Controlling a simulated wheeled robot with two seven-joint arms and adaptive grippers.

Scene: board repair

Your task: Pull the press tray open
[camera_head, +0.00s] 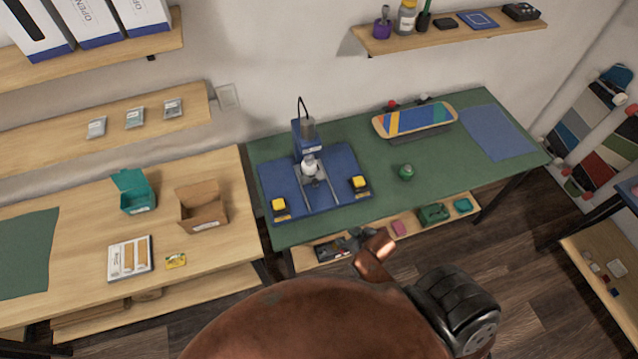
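The press (305,135) stands on a blue base (345,160) on the green work table. The press tray (320,191) lies at the front middle of the base, between pale rails and below a white rounded part (310,168). How far out the tray stands is too small to tell. My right gripper (352,239) is by the table's front edge, in front of and apart from the press. It is small and partly hidden by its own copper-coloured arm, so its fingers are unclear. My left gripper is not in view.
Two yellow buttons (278,204) and (359,182) sit at the base's front corners. A green-topped round thing (406,172) and a striped skateboard deck (415,118) lie to the right. A lower shelf (412,225) holds small boxes. Green mat (385,205) is clear in front.

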